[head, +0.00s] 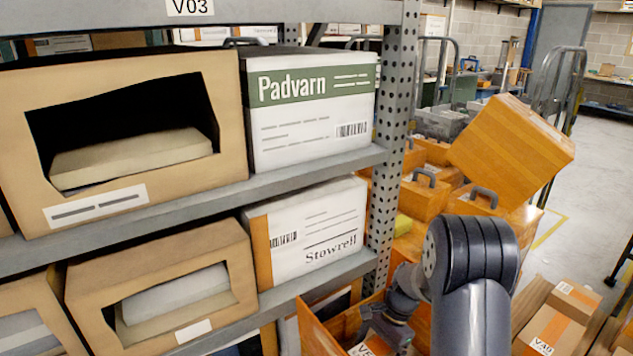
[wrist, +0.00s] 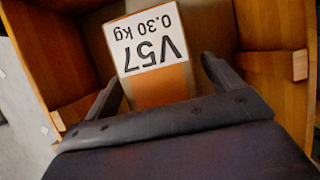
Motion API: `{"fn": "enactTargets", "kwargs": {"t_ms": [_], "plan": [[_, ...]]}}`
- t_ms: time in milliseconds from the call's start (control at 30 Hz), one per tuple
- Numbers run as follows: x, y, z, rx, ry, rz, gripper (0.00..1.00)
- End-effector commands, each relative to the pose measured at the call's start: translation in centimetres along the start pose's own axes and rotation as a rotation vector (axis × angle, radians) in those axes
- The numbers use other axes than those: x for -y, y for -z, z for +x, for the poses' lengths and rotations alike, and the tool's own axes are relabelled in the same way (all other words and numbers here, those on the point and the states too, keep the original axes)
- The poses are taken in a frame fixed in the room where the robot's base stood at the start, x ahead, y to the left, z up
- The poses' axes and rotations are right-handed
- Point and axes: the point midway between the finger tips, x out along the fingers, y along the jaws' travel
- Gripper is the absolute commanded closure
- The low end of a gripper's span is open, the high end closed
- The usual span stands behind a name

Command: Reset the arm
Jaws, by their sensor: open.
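My gripper (head: 384,328) is low in the head view, at the wooden crate (head: 318,328) beside the rack. In the wrist view, my gripper (wrist: 160,78) is open, its two dark fingers spread apart. A cardboard box with an orange band and a white label (wrist: 146,42) reading "V57 0.30 kg", upside down, lies beyond and between the fingertips. I cannot tell whether the fingers touch it. The wooden crate walls (wrist: 277,72) stand around the box. In the head view only a bit of the box's label (head: 366,350) shows beneath my gripper.
A grey rack post (head: 388,170) stands close left of my arm. Its shelves hold a Padvarn box (head: 308,115), a Stowrell box (head: 310,235) and open cardboard bins (head: 120,205). Wooden cases (head: 512,150) are piled behind my arm. More cardboard boxes (head: 560,318) lie at lower right. Floor (head: 590,190) is clear beyond.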

Motion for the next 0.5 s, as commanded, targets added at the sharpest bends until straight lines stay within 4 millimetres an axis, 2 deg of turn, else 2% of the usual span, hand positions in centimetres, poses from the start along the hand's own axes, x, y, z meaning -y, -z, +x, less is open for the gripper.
{"fn": "enactTargets", "kwargs": {"t_ms": [33, 500], "plan": [[0.1, -0.6, -1.6, -0.003, 0.003, -0.002, 0.13], [0.0, -3.7, -9.2, -0.002, 0.002, -0.001, 0.13]]}}
